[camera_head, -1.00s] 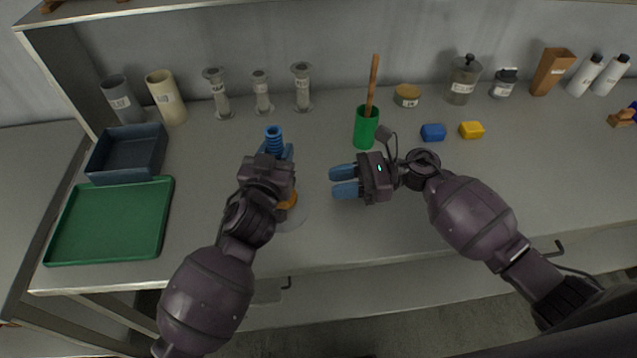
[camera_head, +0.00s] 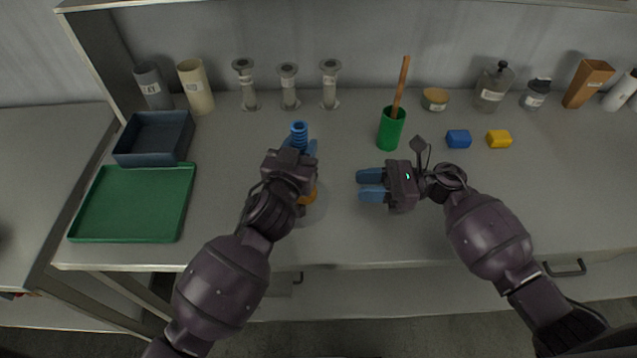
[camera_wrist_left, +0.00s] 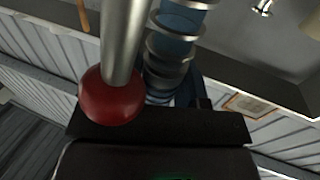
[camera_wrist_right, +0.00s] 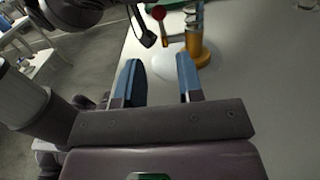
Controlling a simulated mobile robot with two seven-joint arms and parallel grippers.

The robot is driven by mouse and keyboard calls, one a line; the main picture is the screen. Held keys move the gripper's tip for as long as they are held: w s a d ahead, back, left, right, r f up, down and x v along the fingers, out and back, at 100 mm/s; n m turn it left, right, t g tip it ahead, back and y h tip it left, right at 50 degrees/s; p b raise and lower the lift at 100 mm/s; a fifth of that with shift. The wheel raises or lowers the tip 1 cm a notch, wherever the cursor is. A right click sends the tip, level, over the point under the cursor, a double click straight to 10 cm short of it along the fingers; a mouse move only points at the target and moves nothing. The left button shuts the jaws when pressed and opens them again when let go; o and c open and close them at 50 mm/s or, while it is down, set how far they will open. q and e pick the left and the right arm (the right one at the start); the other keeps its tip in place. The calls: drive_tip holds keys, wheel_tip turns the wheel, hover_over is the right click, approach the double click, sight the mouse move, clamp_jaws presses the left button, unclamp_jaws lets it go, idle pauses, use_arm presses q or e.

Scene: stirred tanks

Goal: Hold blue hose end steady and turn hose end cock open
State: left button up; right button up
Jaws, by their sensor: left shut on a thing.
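The blue ribbed hose end (camera_head: 299,134) stands upright above an orange collar (camera_head: 308,194) on a pale round base, mostly behind my left gripper in the head view. My left gripper (camera_head: 300,148) is shut on the blue hose end. In the left wrist view the ribbed hose (camera_wrist_left: 172,48) rises beside a metal lever with a red ball knob (camera_wrist_left: 112,95), which looks like the cock's handle. The knob also shows in the right wrist view (camera_wrist_right: 158,12). My right gripper (camera_head: 370,185) is open and empty, to the right of the hose stand and apart from it.
A green cup (camera_head: 391,130) with a wooden stick stands behind my right gripper. A blue block (camera_head: 458,139) and a yellow block (camera_head: 499,139) lie to its right. A green tray (camera_head: 135,205) and a dark bin (camera_head: 152,140) are at left. Labelled vessels line the back.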

drive_tip(key=a, duration=1.1)
clamp_jaws()
